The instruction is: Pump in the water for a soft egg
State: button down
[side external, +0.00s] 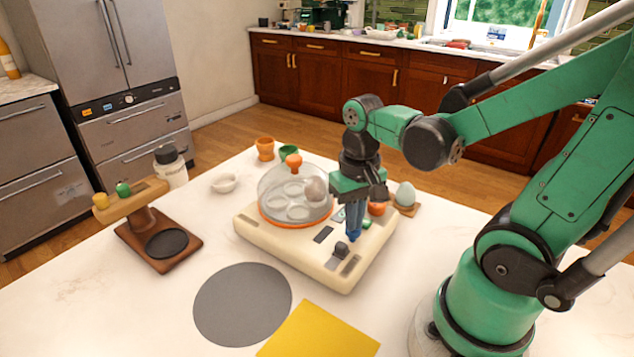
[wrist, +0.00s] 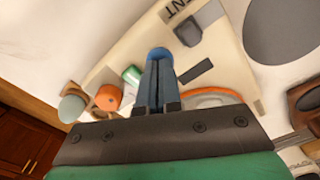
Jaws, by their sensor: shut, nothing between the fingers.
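The cream egg cooker (side external: 290,258) stands on the white table under a clear dome (side external: 283,180) with an orange knob and rim. A tray with several round hollows shows inside, and a pale egg-shaped thing (side external: 316,190) shows at the dome's right side. My gripper (side external: 354,238) points down over the cooker's control side, its blue fingers shut and empty. A grey lever (wrist: 187,33) beside the letters "ENT" and a green part (wrist: 131,75) are close by.
A pale blue egg (side external: 406,194) sits on a wooden holder beside an orange round thing (side external: 377,208). A brown stand (side external: 160,238) with yellow and green knobs is left. A grey round mat (side external: 242,304) and yellow sheet (side external: 320,335) lie in front. Cups and a bowl (side external: 223,183) stand behind.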

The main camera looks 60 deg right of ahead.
jog(key=shift+f, duration=0.35)
jog(key=shift+r, duration=1.6)
notch_tip(320, 180, up, 15)
dwell(0.5)
